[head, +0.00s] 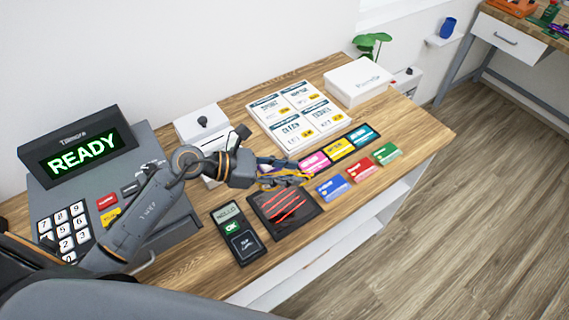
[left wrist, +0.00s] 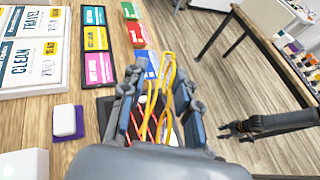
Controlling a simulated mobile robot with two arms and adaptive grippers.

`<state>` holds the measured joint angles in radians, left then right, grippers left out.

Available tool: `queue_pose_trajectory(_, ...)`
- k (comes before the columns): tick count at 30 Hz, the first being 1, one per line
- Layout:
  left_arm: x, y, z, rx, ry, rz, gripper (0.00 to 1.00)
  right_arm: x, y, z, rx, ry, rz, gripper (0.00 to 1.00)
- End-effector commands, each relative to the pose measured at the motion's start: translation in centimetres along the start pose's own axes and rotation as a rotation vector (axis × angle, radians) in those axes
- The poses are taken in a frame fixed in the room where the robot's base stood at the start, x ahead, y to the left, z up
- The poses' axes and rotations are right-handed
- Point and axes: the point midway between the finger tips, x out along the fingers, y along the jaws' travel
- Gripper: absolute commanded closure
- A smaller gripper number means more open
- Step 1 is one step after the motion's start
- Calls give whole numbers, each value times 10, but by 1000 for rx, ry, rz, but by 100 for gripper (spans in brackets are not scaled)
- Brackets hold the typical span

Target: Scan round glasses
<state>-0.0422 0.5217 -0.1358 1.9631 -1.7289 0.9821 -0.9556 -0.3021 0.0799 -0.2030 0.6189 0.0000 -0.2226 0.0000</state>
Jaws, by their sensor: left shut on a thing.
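My left gripper (head: 290,178) is shut on yellow-framed glasses and holds them above the counter, near the scanner's back edge. In the left wrist view, the yellow glasses (left wrist: 168,72) stick out between the fingers of my left gripper (left wrist: 160,100). The fingers hide part of them, so the lens shape is hard to tell. The scanner (head: 285,214) is a flat black pad with red lines, set in the counter in front of the gripper. My right gripper (left wrist: 236,128) shows small and dark at the right of the left wrist view, away from the glasses; its opening is unclear.
A register with a READY screen (head: 83,152) stands left. A card terminal (head: 238,234) lies beside the scanner. Blue (head: 332,188), red (head: 360,170) and green (head: 387,153) cards lie right. Behind are a label board (head: 283,118) and a white box (head: 358,82). A white block (left wrist: 68,120) lies on purple.

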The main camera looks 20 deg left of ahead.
Motion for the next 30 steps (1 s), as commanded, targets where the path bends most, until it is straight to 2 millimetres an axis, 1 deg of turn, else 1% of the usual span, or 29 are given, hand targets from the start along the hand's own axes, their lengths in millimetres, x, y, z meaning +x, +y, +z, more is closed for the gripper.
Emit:
queue_pose_trajectory(1,2,0,-6,-2,0,0,89,5,3,3,0,-3,3,60)
queue_pose_trajectory(3,4,0,-11,-2,0,1,89,9,5,5,1,-6,6,60)
queue_pose_trajectory(9,12,0,-30,-2,-1,1,89,24,7,8,1,-8,9,60)
queue_pose_trajectory(15,21,0,-52,-2,-1,1,89,39,5,4,3,1,7,60)
queue_pose_trajectory(18,24,0,-59,-3,-1,1,89,44,2,0,4,8,3,60)
queue_pose_trajectory(24,25,0,-63,0,0,2,89,47,-5,-2,7,11,-5,60)
queue_pose_trajectory(30,25,0,-62,-1,0,2,89,46,-5,-2,5,10,-5,60)
